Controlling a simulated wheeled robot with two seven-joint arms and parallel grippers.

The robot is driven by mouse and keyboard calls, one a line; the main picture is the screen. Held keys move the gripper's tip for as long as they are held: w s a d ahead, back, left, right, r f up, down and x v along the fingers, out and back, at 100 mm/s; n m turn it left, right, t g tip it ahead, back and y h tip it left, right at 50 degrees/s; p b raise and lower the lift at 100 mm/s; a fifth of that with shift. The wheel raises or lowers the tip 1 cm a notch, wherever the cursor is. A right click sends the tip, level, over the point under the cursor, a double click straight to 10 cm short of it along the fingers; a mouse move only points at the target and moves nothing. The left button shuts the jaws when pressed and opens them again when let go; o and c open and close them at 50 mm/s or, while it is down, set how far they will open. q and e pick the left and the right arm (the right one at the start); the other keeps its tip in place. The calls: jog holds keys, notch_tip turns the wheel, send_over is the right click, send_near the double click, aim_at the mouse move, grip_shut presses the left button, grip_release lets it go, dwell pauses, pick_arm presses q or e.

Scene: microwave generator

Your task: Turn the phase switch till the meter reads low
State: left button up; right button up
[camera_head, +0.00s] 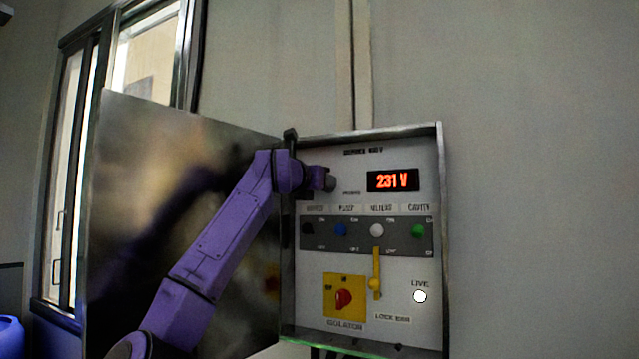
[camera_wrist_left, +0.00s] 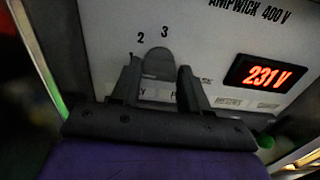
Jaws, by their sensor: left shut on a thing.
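The meter (camera_head: 393,180) glows orange-red and reads 231 V; it also shows in the left wrist view (camera_wrist_left: 265,75). The phase switch (camera_wrist_left: 158,62) is a grey rounded knob at the panel's upper left, with the marks 2 and 3 above it. My left gripper (camera_wrist_left: 157,88) is shut on the knob, one finger on each side. In the head view my left gripper (camera_head: 324,181) reaches the panel from the left and mostly hides the knob. Which mark the knob points at is hard to tell. My right gripper is in neither view.
The metal cabinet door (camera_head: 130,210) stands open at the left, behind my left arm. Below the meter is a grey strip (camera_head: 362,245) of coloured switches. A red isolator knob (camera_head: 343,299), a yellow lock bar (camera_head: 376,270) and a white live lamp (camera_head: 420,296) sit lower down.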

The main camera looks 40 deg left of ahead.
pick_arm(q)
jog(key=shift+r+n, duration=0.15)
jog(key=shift+n, duration=0.15)
jog(key=o, duration=0.8)
jog(key=shift+o, duration=1.3)
jog(key=shift+w+a, duration=0.1)
jog(key=shift+w, duration=0.05)
jog(key=shift+f, duration=0.2)
jog(key=b+v, duration=0.6)
jog(key=v, duration=0.4)
jog(key=shift+s, duration=0.25)
